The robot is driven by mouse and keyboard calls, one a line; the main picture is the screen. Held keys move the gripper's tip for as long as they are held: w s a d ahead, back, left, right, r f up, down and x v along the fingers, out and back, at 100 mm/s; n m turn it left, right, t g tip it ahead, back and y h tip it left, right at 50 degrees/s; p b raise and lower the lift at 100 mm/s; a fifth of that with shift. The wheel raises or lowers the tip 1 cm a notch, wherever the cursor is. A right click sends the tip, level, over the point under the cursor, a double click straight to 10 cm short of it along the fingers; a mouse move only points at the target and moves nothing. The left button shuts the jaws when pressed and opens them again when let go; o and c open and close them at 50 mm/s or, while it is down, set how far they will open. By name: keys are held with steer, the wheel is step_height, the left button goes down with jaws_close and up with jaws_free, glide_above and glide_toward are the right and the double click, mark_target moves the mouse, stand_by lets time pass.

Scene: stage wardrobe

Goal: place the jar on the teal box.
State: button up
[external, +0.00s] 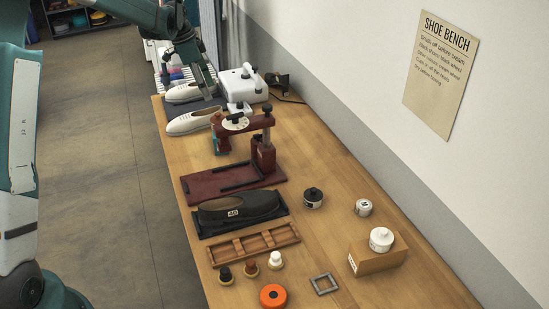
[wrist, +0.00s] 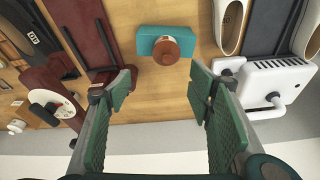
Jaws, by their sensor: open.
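The teal box (wrist: 145,44) lies on the bench, ahead of my fingertips in the wrist view. A round brown jar (wrist: 173,52) shows over its middle and overlaps its near edge, so it appears to rest on the box. In the external view only a teal sliver (external: 216,145) of the box shows beside the dark red press; I cannot make out the jar clearly there. My gripper (wrist: 161,88) is open and empty, its green fingers wide apart, with the box and jar beyond the gap between the tips. In the external view my gripper (external: 210,92) hangs over the far bench end.
The dark red press (external: 263,155) with a white dial stands close by. A white machine (external: 241,87) and pale shoes (external: 190,122) are near my gripper. A black jar (external: 313,197), a small white jar (external: 363,207) and a brown box (external: 377,260) bearing another white jar (external: 381,239) stand nearer.

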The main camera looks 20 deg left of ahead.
steer(key=s+d+r+n+t+y, duration=0.1)
steer(key=s+d+r+n, duration=0.25)
steer(key=s+r, duration=0.65)
steer(key=s+d+r+n+t, duration=0.15)
steer(key=s+d+r, duration=0.4)
steer(key=s, duration=0.85)
steer(key=s+d+f+n+t, duration=0.1)
steer(key=s+n, duration=0.2)
steer(key=s, duration=1)
steer(key=s+d+f+n+t+y, duration=0.1)
steer(key=s+f+n+t, duration=0.1)
steer(key=s, duration=1.2)
steer(key=shift+n, duration=0.4)
steer(key=shift+d, duration=0.1)
